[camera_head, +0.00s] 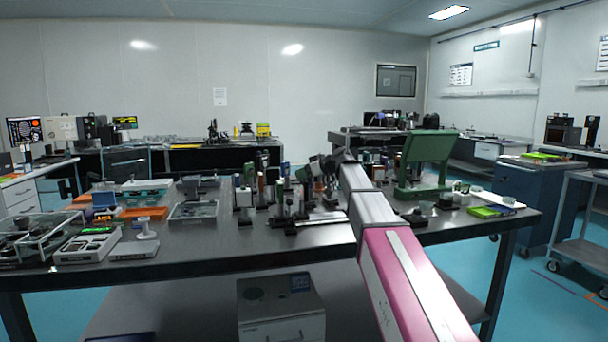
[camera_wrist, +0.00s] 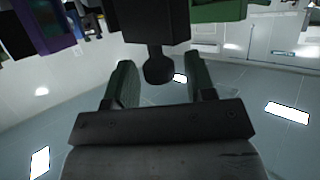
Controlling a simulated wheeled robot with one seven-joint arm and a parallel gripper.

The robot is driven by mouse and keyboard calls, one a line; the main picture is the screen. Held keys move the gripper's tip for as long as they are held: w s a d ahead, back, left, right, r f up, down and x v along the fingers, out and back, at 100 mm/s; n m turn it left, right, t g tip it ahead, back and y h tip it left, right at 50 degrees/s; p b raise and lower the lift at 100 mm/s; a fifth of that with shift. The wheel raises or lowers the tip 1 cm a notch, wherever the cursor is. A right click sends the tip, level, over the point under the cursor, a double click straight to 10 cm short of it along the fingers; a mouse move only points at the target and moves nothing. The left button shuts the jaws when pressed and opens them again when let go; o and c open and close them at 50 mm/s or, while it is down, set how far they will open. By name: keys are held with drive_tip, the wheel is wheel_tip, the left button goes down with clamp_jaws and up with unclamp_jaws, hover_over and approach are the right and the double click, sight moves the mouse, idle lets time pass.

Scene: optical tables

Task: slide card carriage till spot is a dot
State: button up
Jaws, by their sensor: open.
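My gripper (camera_wrist: 161,68) is open in the wrist view, with one greenish finger at each side. A dark round knob (camera_wrist: 158,72) on a short stem shows in the gap between the fingers, with space on both sides. The stem joins a dark block (camera_wrist: 152,20) at the top of that view. I cannot tell whether this belongs to the card carriage. In the head view my gripper (camera_head: 325,168) is small and dark among the optical parts. A pale rail (camera_head: 322,218) lies on the table below it. No card or light spot can be made out.
Posts and mounts (camera_head: 243,200) crowd the middle of the steel table (camera_head: 225,240). A green stand (camera_head: 425,160) stands right of my arm. Trays and instruments (camera_head: 90,245) fill the left side. The front strip of tabletop is mostly clear.

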drive_tip(key=shift+a+f, duration=0.1)
drive_tip(key=shift+a, duration=0.05)
drive_tip(key=shift+c, duration=0.3)
clamp_jaws()
drive_tip(key=d, duration=0.1)
drive_tip(key=w+d, duration=0.1)
drive_tip(key=d, duration=0.1)
drive_tip(key=shift+o, duration=0.3)
unclamp_jaws()
